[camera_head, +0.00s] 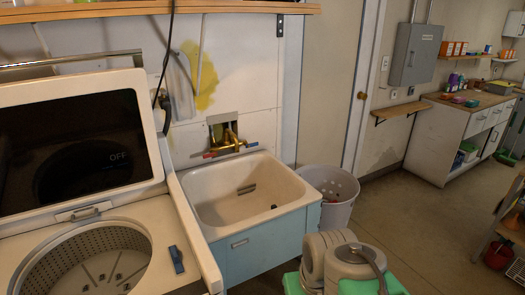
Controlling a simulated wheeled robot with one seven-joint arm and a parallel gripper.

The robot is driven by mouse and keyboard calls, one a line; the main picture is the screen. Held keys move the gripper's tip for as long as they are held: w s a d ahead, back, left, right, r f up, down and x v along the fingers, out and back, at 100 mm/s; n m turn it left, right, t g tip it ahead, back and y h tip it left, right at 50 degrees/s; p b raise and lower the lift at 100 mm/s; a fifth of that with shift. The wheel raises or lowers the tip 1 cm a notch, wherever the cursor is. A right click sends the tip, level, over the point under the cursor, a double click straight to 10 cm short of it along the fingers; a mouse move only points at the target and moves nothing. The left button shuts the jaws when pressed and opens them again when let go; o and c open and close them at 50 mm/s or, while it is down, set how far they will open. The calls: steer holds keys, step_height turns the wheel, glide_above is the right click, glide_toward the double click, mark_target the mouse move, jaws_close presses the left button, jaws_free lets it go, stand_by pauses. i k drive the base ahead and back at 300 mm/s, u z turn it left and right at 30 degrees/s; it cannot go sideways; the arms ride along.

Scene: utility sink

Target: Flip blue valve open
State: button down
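The brass faucet (231,141) is on the wall above the back rim of the white utility sink (207,199). Two small lever handles stick out at its sides. The blue valve handle (252,145) appears to be the right one, and a red handle (210,155) the left one. Both are small here, so their exact angles are hard to tell. No water stream shows. Parts of my grey and green arm (327,250) show at the bottom, well in front of the sink. I cannot make out my gripper's fingers, and nothing of mine is near the faucet.
An open top-loading washing machine (183,222) stands against the sink's left side, its lid (152,150) raised. A light bin (340,212) stands right of the sink. A shelf (150,8) runs overhead. The floor (430,225) to the right is open.

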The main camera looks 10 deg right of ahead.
mark_target(254, 144)
steer(key=z, duration=1.45)
steer(key=i, duration=3.2)
steer(key=u, duration=4.25)
steer(key=i, duration=0.45)
